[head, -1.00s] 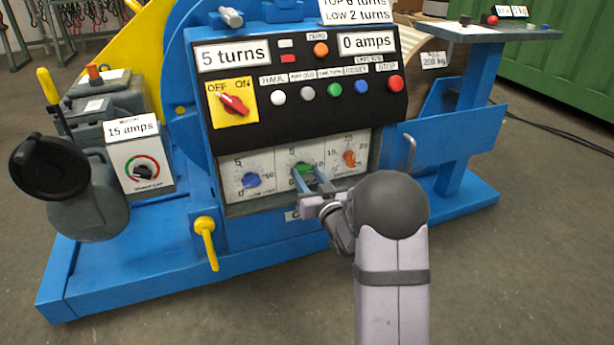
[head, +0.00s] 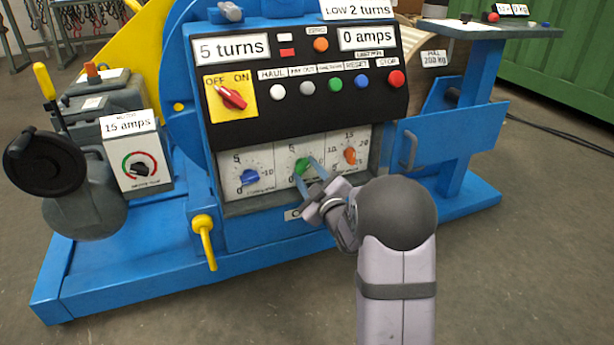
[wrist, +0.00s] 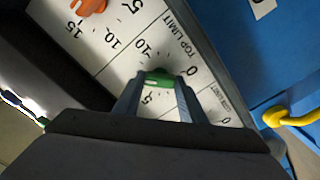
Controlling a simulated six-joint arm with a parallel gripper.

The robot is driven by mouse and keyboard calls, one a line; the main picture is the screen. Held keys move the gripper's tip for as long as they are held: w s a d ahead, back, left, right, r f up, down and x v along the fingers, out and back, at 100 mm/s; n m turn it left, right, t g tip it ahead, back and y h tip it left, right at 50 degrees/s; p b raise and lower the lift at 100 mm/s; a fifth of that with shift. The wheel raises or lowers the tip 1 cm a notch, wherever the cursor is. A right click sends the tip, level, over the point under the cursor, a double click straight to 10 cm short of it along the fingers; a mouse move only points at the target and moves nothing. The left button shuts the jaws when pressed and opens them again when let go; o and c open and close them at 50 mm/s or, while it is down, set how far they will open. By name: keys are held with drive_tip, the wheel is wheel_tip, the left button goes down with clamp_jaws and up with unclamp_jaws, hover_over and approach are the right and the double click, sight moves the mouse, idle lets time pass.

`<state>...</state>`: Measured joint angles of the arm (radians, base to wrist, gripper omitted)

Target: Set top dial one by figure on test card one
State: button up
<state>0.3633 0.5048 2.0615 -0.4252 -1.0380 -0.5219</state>
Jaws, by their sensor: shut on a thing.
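The middle dial of the lower panel has a green knob (head: 302,165). In the wrist view the green knob (wrist: 158,77) sits between my fingers, on the scale lettered TOP LIMIT. My gripper (head: 309,174) is shut on this knob, with one finger on each side; the fingers also show in the wrist view (wrist: 160,90). The knob's pointer and the exact setting are partly hidden by the fingers. A white card (head: 358,10) at the top edge reads LOW 2 turns; its upper line is cut off.
The blue LOW LIMIT dial (head: 249,177) is to the left and the orange dial (head: 350,156) to the right, both close to my gripper. Above are a row of buttons and a red OFF/ON switch (head: 231,97). A yellow lever (head: 204,240) hangs at lower left.

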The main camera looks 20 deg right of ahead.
drive_tip(key=n+b, duration=0.1)
drive_tip(key=n, duration=0.1)
drive_tip(key=n+b, duration=0.2)
drive_tip(key=n, duration=0.1)
drive_tip(key=shift+f+n, duration=0.2)
drive_tip(key=shift+n, duration=0.1)
drive_tip(key=shift+r+n+b, duration=0.15)
drive_tip(key=shift+n+b, duration=0.9)
drive_tip(key=shift+n, duration=0.75)
drive_tip(key=o, duration=1.1)
drive_tip(key=shift+c, duration=0.2)
drive_tip(key=shift+s+r, duration=0.1)
drive_tip(key=s+p, duration=0.3)
drive_tip(key=s, duration=0.4)
